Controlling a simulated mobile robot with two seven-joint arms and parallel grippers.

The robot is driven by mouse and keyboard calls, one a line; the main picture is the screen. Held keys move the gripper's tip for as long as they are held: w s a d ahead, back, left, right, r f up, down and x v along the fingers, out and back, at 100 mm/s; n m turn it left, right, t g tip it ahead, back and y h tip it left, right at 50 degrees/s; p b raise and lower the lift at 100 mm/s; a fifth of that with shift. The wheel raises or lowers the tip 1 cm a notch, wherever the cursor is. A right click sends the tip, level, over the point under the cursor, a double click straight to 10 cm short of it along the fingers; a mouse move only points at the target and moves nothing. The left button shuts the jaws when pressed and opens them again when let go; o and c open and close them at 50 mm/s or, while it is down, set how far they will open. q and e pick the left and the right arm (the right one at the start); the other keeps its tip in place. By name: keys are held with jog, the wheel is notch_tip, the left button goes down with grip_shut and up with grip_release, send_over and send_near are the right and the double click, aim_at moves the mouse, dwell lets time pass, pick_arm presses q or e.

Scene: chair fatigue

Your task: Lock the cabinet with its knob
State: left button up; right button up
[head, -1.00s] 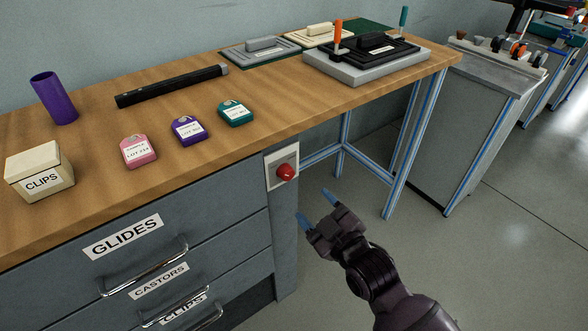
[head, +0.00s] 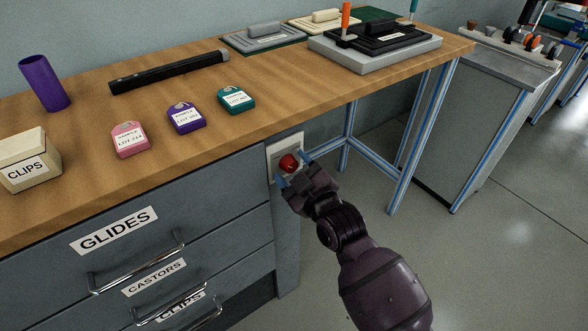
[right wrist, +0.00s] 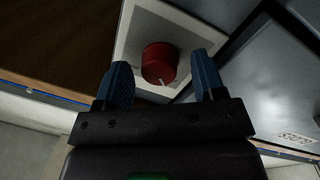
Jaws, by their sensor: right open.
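The red knob (head: 289,163) sits on a pale square plate (head: 272,150) on the side of the grey cabinet (head: 245,205), below the wooden bench top. It also shows in the right wrist view (right wrist: 159,62), with a white mark near its lower edge. My right gripper (head: 295,168) is open at the knob, its blue fingertips on either side of it in the head view. In the right wrist view the knob appears between and just beyond the two fingers (right wrist: 162,80). I cannot tell whether they touch it. My left gripper is not in view.
Drawers with metal handles (head: 138,265) face the front, labelled GLIDES, CASTORS and CLIPS. On the bench top (head: 200,80) stand a CLIPS box (head: 28,165), a purple cup (head: 45,84) and tags. A blue-edged table leg (head: 408,140) stands right of the knob.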

jog(key=c, duration=0.9)
jog(key=shift+r, duration=0.1)
